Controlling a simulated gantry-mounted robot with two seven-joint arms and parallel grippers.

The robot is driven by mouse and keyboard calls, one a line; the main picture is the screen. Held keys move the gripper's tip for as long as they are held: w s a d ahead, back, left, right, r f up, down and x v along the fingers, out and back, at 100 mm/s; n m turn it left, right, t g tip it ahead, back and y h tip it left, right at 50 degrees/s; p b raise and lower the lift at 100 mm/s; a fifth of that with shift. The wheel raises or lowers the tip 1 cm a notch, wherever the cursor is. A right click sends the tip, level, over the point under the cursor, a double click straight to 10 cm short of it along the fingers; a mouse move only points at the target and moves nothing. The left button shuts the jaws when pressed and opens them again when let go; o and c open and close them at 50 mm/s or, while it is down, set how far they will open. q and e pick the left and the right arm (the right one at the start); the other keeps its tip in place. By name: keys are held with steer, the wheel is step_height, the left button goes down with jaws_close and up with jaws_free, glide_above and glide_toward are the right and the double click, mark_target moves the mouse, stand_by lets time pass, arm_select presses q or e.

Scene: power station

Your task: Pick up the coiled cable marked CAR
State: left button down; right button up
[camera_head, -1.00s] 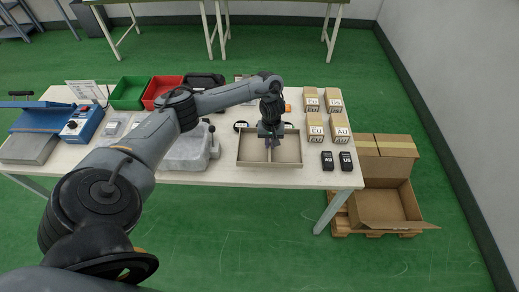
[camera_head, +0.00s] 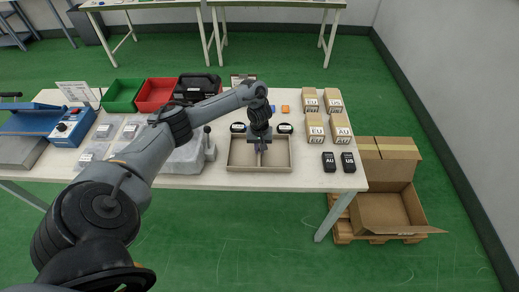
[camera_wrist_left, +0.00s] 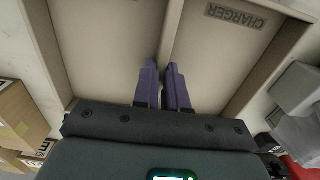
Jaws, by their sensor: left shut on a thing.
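Two small black items with pale labels lie behind the tray in the head view: a left one (camera_head: 238,127) and a right one (camera_head: 285,128). They look like coiled cables, but I cannot read which is marked CAR. My left gripper (camera_head: 260,148) points down into the open beige tray (camera_head: 232,166). In the left wrist view the purple fingers (camera_wrist_left: 162,88) are shut on the tray's middle divider (camera_wrist_left: 172,42), one on each side. The compartment on the right there has a CHARGER label (camera_wrist_left: 235,16). Both compartments look empty. My right gripper is out of view.
Labelled EU and AU boxes (camera_head: 315,131) and black AU and US adapters (camera_head: 329,162) stand right of the tray. Red (camera_head: 156,92) and green (camera_head: 122,95) bins stand behind.

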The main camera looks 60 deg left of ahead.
arm_select(q)
steer(key=c, duration=1.2)
jaws_free()
steer(key=shift+f, duration=0.1)
